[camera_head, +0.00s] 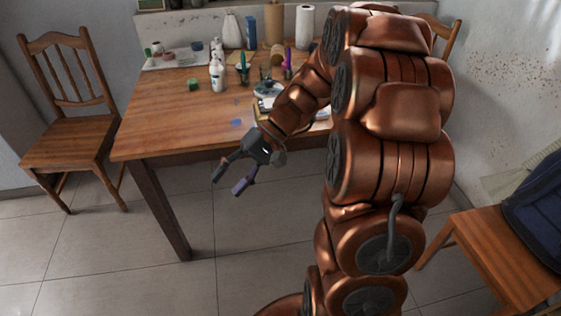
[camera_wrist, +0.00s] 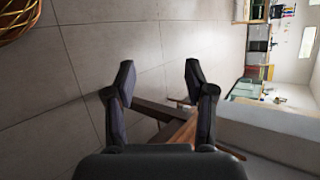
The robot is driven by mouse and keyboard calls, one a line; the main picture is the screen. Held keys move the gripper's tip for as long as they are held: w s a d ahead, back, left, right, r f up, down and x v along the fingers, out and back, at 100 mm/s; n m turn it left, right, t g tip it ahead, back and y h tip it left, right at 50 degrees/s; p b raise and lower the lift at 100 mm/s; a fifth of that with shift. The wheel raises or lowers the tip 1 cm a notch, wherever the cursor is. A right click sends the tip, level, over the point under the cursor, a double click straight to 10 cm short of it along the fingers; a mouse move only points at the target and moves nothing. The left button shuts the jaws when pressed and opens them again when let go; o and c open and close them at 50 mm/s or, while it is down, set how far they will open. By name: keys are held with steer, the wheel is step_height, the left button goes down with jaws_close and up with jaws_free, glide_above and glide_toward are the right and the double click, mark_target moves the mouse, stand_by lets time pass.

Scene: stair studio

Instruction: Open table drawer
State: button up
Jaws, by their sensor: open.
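The wooden table (camera_head: 165,120) stands against the back wall in the head view. No drawer front or handle can be made out; my arm hides part of the table's front side. My gripper (camera_head: 228,181) is open and empty, just in front of the table's front edge and apart from it, its fingers pointing down and left. In the wrist view my gripper (camera_wrist: 158,78) shows its two fingers spread with nothing between them. A piece of the table's wood (camera_wrist: 183,132) shows behind the fingers there.
Wooden chairs stand left (camera_head: 75,135) and right (camera_head: 510,245) of the table; another is partly hidden behind my arm. Bottles, including a white bottle (camera_head: 217,74), paper rolls (camera_head: 304,27) and brush cups crowd the tabletop. The tiled floor (camera_head: 100,265) at the front left is clear.

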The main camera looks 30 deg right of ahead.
steer(key=w+d+f+m+t+y+b, duration=0.1)
steer(key=w+d+f+t+b, duration=0.2)
steer(key=w+d+f, duration=0.25)
steer(key=w+d+f+m+t+y+b, duration=0.2)
steer(key=w+d+f+t+b, duration=0.15)
steer(key=d, duration=0.35)
steer(key=w+d+f+m+t+h+b, duration=0.1)
steer(key=d+f+t+b, duration=0.2)
steer(key=d, duration=0.6)
steer(key=w+d+f+m+t+b, duration=0.1)
steer(key=d+f+t+b, duration=0.1)
steer(key=d+f+t, duration=0.35)
steer(key=shift+g, duration=0.9)
steer(key=shift+w+a+f, duration=0.1)
steer(key=shift+w+a, duration=0.3)
steer(key=shift+w, duration=0.6)
steer(key=shift+w+a, duration=0.4)
steer(key=shift+w, duration=0.55)
steer(key=shift+w+a+f, duration=0.1)
steer(key=shift+w+a, duration=0.3)
steer(key=shift+w, duration=0.6)
jaws_close()
